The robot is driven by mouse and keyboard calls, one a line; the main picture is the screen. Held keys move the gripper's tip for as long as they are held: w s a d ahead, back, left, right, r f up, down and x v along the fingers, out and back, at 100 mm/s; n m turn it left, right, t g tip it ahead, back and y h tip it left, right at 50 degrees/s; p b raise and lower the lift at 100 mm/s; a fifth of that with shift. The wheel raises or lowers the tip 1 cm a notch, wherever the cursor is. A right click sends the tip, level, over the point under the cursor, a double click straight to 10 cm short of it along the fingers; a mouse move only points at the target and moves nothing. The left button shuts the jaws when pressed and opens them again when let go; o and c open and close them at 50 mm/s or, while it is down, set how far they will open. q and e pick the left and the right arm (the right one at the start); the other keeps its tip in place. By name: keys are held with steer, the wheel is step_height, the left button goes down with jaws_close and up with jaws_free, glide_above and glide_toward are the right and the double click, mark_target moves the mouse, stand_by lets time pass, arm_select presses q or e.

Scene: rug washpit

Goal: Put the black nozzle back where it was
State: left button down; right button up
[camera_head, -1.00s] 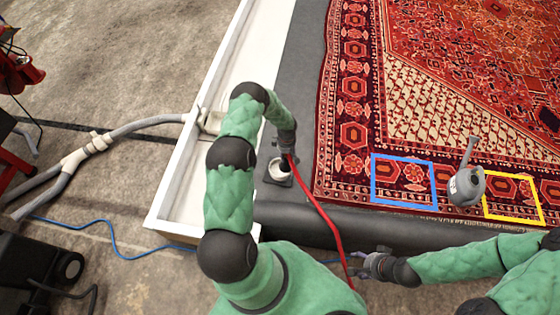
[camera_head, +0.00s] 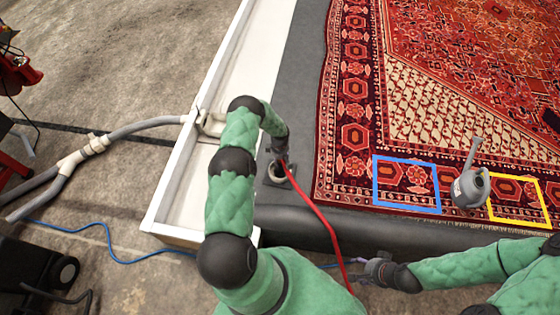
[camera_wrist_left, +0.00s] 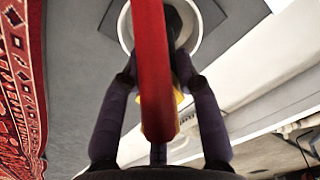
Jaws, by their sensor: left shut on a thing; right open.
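My left gripper (camera_head: 281,158) is shut on the black nozzle, at the dark edging's round holder (camera_head: 277,178). In the left wrist view its fingers (camera_wrist_left: 160,85) close around it behind the red hose (camera_wrist_left: 152,70). A dark part of the nozzle (camera_wrist_left: 187,22) shows against the holder's pale ring (camera_wrist_left: 208,20); I cannot tell how deep it sits. The red hose also shows in the head view (camera_head: 318,215), running down to the lower right. My right gripper (camera_head: 368,272) is open and low in the picture, near the hose; its fingertips are hard to make out.
A patterned red rug (camera_head: 440,110) covers the right side. A grey watering can (camera_head: 468,190) stands on it between a blue outline (camera_head: 376,182) and a yellow outline (camera_head: 518,220). A white trough (camera_head: 175,205) with a grey drain hose (camera_head: 150,122) lies to the left.

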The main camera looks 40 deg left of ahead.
arm_select(q)
steer(key=shift+f, duration=0.15)
steer(key=c, duration=0.9)
jaws_free()
steer(key=shift+r, duration=0.2)
